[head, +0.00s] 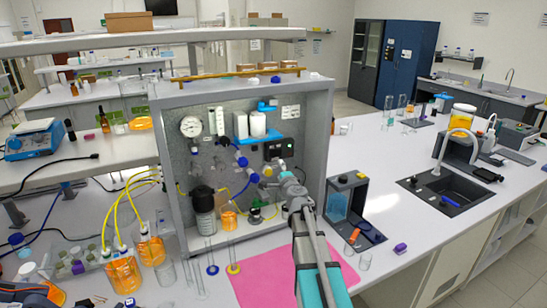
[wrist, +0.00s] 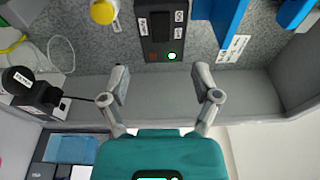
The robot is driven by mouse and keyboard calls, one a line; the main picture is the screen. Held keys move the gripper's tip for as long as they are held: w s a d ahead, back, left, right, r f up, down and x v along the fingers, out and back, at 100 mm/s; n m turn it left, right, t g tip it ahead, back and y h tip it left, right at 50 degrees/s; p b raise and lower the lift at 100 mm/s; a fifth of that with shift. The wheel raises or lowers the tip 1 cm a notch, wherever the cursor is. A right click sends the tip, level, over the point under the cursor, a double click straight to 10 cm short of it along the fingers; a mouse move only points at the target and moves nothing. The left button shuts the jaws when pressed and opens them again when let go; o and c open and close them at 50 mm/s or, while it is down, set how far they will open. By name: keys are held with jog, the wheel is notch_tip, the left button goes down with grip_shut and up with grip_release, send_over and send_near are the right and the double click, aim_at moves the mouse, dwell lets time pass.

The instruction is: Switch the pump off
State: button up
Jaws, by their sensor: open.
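A dark switch box (head: 279,149) is on the grey back panel of the rig, with a small green light at its right side. In the wrist view a dark switch box (wrist: 160,28) with white labels, a lit green lamp (wrist: 172,56) and a dim red lamp (wrist: 153,56) shows at the top centre. My gripper (head: 284,178) reaches into the rig below the box. In the wrist view my gripper (wrist: 162,80) has its fingers wide apart with nothing between them, and the box lies beyond the fingertips. A black labelled device (wrist: 36,95) at the left may be the pump; I cannot tell.
A black-capped bottle (head: 203,212) and an orange-filled beaker (head: 229,219) stand in the rig, left of my arm. A pink mat (head: 262,284) lies in front. A blue-windowed device (head: 340,207) stands at the right. The rig's frame (head: 322,130) borders the space.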

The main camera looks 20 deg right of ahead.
aim_at(272, 154)
jog(key=w, duration=0.4)
jog(key=w+d, duration=0.1)
jog(key=w, duration=0.3)
jog(key=w+d, duration=0.1)
jog(key=w, duration=0.3)
jog(key=shift+w, duration=0.1)
